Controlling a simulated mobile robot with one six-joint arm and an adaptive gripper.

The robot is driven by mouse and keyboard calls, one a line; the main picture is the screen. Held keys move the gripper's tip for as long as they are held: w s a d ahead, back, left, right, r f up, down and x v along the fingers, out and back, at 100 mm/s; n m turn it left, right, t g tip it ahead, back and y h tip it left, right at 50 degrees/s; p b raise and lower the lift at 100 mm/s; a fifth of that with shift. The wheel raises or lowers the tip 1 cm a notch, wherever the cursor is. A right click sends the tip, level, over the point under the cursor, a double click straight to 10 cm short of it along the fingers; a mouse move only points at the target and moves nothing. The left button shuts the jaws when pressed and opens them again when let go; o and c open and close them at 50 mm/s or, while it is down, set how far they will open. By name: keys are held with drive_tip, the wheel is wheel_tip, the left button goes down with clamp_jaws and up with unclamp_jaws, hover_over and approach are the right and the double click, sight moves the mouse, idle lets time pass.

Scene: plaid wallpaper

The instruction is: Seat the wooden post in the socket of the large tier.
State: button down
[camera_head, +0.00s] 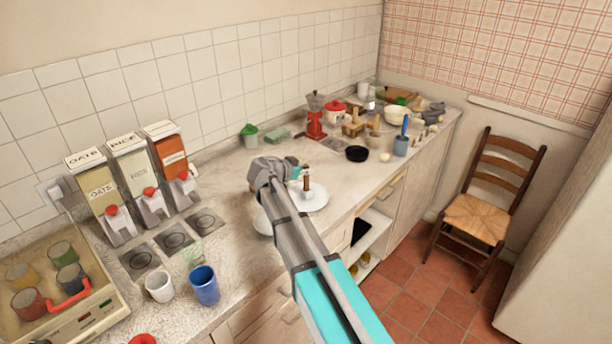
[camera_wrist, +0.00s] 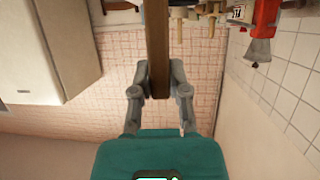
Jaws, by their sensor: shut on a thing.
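The wooden post (camera_head: 307,182) is a short brown rod, upright over a white round tier (camera_head: 320,201) on the counter. My gripper (camera_head: 299,173) is shut on the post from the left, above the tier. In the wrist view the post (camera_wrist: 157,35) runs as a long brown bar between the two fingertips of my gripper (camera_wrist: 157,80). The lower end of the post is close to the white raised centre of the tier. I cannot tell whether it is in the socket. A second white round piece (camera_head: 262,224) shows partly behind my arm.
Dispensers (camera_head: 150,190) line the wall at left. A white cup (camera_head: 159,286) and a blue cup (camera_head: 204,284) stand near the front edge.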

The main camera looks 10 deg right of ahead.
drive_tip(key=shift+f, duration=0.15)
drive_tip(key=shift+f, duration=0.15)
drive_tip(key=c, duration=0.6)
unclamp_jaws()
drive_tip(key=shift+r, duration=0.2)
drive_tip(key=p+v, duration=0.4)
drive_tip(key=v, duration=0.8)
drive_tip(key=shift+p, duration=0.35)
